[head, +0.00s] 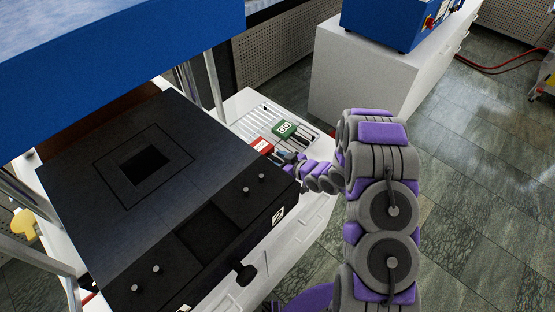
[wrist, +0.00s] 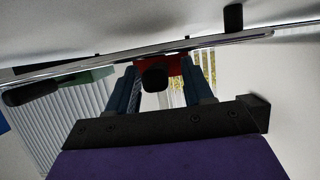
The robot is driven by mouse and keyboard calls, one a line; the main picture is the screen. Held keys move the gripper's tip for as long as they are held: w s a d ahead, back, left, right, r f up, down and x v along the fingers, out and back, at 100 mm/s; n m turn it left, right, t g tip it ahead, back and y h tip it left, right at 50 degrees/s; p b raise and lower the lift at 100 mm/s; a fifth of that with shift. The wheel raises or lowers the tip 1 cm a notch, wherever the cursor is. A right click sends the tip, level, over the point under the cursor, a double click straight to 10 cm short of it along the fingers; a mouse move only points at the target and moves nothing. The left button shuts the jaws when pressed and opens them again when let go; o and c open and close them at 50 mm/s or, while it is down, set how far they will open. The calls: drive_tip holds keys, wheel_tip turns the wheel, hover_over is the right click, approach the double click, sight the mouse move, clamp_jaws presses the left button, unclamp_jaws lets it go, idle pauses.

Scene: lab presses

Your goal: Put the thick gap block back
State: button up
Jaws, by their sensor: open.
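A red block (head: 262,146) with a white label sits on the slatted white tray (head: 252,118) beside the press. A green block (head: 285,129) with a white label sits just behind it to the right. I cannot tell which is the thick gap block. My gripper (head: 291,160) is at the near side of the red block, partly hidden by my arm. In the wrist view its two blue fingers (wrist: 162,88) are apart. A black knob (wrist: 155,77) shows between them, with part of the red block (wrist: 174,64) behind. The green block (wrist: 88,77) is left of the fingers.
The black press plate (head: 95,180) with a square recess fills the left, under a blue press head (head: 120,50). Several small pegs and a black knob (head: 245,274) stick out at its front. A white cabinet (head: 365,80) stands behind; the tiled floor at right is clear.

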drive_tip(key=shift+r, duration=0.15)
drive_tip(key=shift+r, duration=0.3)
drive_tip(key=p+v, duration=0.2)
drive_tip(key=v, duration=1)
drive_tip(key=shift+p, duration=0.3)
drive_tip(key=shift+d+r, duration=0.1)
